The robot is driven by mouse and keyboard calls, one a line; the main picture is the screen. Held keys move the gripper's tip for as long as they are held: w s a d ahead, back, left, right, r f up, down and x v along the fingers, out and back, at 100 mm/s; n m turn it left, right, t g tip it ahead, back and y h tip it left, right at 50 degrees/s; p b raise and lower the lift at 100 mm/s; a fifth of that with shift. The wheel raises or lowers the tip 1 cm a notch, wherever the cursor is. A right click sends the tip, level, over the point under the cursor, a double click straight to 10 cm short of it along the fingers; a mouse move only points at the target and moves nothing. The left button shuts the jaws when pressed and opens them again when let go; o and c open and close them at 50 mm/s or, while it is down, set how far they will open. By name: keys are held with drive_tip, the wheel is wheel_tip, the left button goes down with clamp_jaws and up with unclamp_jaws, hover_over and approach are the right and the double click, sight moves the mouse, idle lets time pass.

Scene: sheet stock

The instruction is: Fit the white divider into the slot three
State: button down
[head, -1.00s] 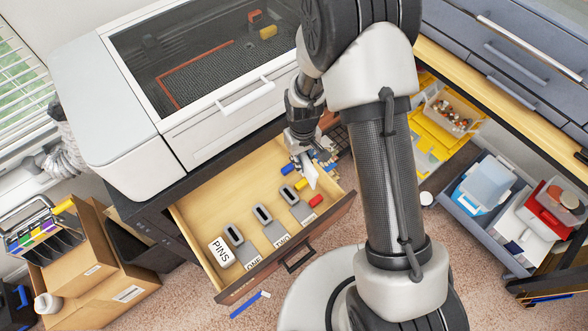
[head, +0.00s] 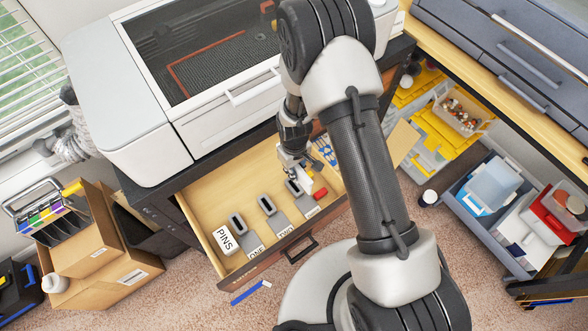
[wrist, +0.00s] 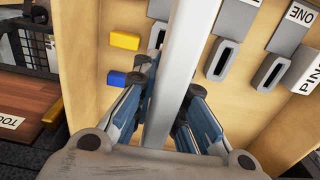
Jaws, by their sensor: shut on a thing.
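My gripper (wrist: 166,95) is shut on the white divider (wrist: 181,50), a long flat strip that runs up through the wrist view. In the head view my gripper (head: 296,160) is over the open drawer, with the divider (head: 306,184) hanging down beside slot three's grey holder (head: 292,188). In the wrist view that holder (wrist: 157,38) is partly hidden behind the divider. I cannot tell whether the divider's lower end touches it. The holders of slot two (head: 267,204) and slot one (head: 238,223) stand to the left, their dark slots empty.
The wooden drawer (head: 190,206) has a white PINS block (head: 225,240) at its left. A red block (head: 320,194) lies right of slot three. Yellow (wrist: 125,40) and blue (wrist: 117,78) blocks lie near the gripper. A white machine (head: 140,90) stands behind the drawer.

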drive_tip(key=shift+f+b, duration=2.25)
drive_tip(key=shift+f, duration=0.65)
drive_tip(key=shift+f+b, duration=1.45)
drive_tip(key=shift+b, duration=0.15)
idle(1.4)
drive_tip(key=shift+s+f, duration=0.1)
drive_tip(key=shift+f, duration=0.05)
idle(0.9)
drive_tip(key=c, duration=1.7)
unclamp_jaws()
drive_tip(key=shift+o, duration=0.2)
drive_tip(key=o, duration=0.4)
